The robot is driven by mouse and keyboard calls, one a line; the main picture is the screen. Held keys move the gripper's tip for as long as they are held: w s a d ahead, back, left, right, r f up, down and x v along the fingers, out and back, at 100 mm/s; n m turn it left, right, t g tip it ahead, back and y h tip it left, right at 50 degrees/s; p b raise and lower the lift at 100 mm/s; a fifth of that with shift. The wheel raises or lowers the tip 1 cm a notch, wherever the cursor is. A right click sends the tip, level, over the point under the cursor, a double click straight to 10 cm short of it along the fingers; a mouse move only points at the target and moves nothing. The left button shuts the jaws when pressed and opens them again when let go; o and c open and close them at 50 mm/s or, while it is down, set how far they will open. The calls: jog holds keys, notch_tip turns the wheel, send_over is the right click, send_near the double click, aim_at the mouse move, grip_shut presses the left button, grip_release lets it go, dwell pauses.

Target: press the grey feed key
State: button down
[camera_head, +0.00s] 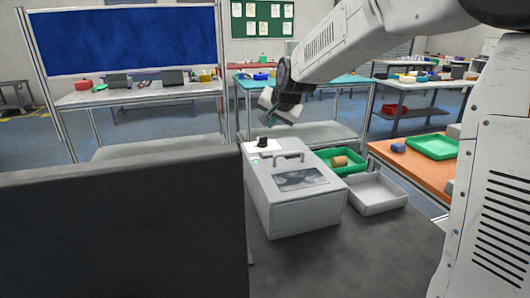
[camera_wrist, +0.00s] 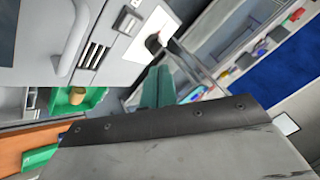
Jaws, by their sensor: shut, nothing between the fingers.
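The white machine (camera_head: 290,190) with a top handle stands on the dark bench. In the wrist view, the grey feed key (camera_wrist: 127,20) is a small square button in a dark surround on the machine's pale face (camera_wrist: 115,62), between slots and a white label. The key cannot be made out in the head view. My gripper (camera_head: 269,112) is above the machine's far end, apart from it. In the wrist view, my gripper's greenish fingers (camera_wrist: 157,82) are together and empty, pointing below and right of the key in the picture.
A white label (camera_head: 262,147) with a small black object (camera_head: 263,142) lies at the machine's far end. A green bin (camera_head: 325,155) with a brown item and a white tray (camera_head: 375,208) stand to the right. A dark panel (camera_head: 120,225) blocks the left foreground.

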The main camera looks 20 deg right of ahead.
aim_at(267, 155)
jog(key=shift+m+t, duration=0.4)
jog(key=shift+w+a+f, duration=0.15)
jog(key=shift+w+f, duration=0.05)
jog(key=shift+f, duration=1.05)
jog(key=shift+w+a+f, duration=0.1)
jog(key=shift+w+f, duration=0.05)
jog(key=shift+f, duration=1.15)
jog(key=shift+w+a+f, duration=0.15)
jog(key=shift+w+f, duration=0.05)
jog(key=shift+f, duration=1.05)
jog(key=shift+f, duration=0.1)
jog(key=shift+f, duration=0.3)
